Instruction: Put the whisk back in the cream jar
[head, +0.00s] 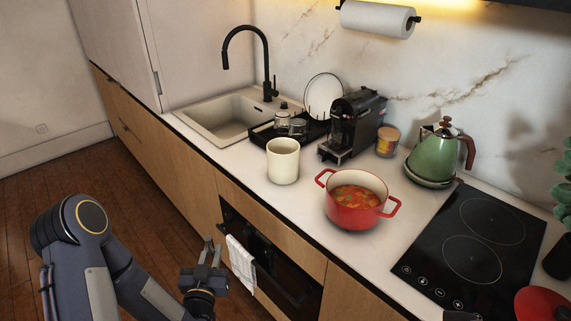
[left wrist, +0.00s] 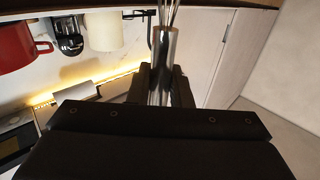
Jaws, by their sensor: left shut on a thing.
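The cream jar (head: 283,161) stands upright on the white counter, left of the red pot. No whisk shows in its opening. It also shows in the left wrist view (left wrist: 105,30), where the picture is upside down. My left gripper (head: 208,253) is in front of the counter, over the floor side, apart from the jar and to its lower left. In the left wrist view it is shut on the whisk (left wrist: 163,60), on its shiny metal handle. The wires leave the top of that picture. In the head view I cannot clearly make out the whisk. My right gripper is not in view.
A red pot (head: 352,200) of soup stands right of the jar. Behind the jar are a dish rack (head: 262,136) and a black coffee machine (head: 352,125). A green kettle (head: 436,158) and a hob (head: 470,245) are further right. A towel (head: 241,263) hangs on the oven front.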

